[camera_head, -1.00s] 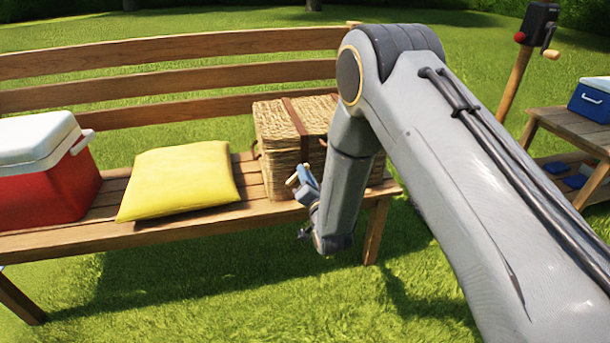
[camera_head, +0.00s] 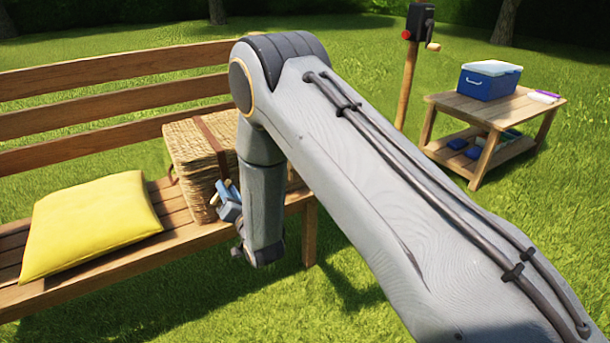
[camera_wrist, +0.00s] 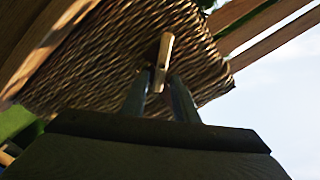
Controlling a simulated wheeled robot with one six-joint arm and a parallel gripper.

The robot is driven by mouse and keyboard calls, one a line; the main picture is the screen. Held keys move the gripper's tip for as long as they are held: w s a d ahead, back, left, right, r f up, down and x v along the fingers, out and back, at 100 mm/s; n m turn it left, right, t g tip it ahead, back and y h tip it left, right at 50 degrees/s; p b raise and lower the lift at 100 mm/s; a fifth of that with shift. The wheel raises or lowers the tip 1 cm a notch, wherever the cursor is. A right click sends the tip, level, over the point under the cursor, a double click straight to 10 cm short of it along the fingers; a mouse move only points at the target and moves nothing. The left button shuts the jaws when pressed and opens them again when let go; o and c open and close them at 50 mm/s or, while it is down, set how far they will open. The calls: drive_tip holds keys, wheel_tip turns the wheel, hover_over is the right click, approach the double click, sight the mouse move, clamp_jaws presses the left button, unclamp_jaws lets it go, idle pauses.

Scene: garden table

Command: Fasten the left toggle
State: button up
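A wicker basket (camera_head: 186,150) with a brown strap stands on the bench, partly hidden behind my arm. It fills much of the wrist view (camera_wrist: 100,60). A pale wooden toggle (camera_wrist: 166,52) stands out against the wicker there, its lower end between the tips of my gripper (camera_wrist: 158,92). The two fingers are apart, with a narrow gap seeming to show on each side of the toggle. Whether either finger touches it I cannot tell. In the head view my gripper (camera_head: 228,200) is small, close to the basket's front. Which toggle this is does not show clearly.
A yellow cushion (camera_head: 88,222) lies on the wooden bench (camera_head: 185,240) left of the basket. Bench slats (camera_head: 110,68) rise behind. At right, a low table (camera_head: 455,104) holds a blue cooler (camera_head: 488,84). A post (camera_head: 408,88) with a crank box stands beside it. Grass lies between.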

drive_tip(key=s+d+n, duration=0.3)
drive_tip(key=s+n, duration=0.4)
drive_tip(key=n, duration=0.2)
drive_tip(key=w+d+r+m+g+h+p, duration=0.25)
drive_tip(key=d+r+h+p, duration=0.45)
drive_tip(key=d, duration=0.5)
drive_tip(key=s+d+r+m+g+p, duration=0.1)
drive_tip(key=s+d+r+g+p, duration=0.1)
drive_tip(key=s+d+r, duration=0.2)
drive_tip(key=s+d+r+g+p, duration=0.2)
drive_tip(key=s+d+r+g, duration=0.1)
drive_tip(key=d, duration=0.6)
drive_tip(key=shift+s+d+r+m+h, duration=0.15)
drive_tip(key=shift+s+r+m+h, duration=0.2)
drive_tip(key=shift+r, duration=0.25)
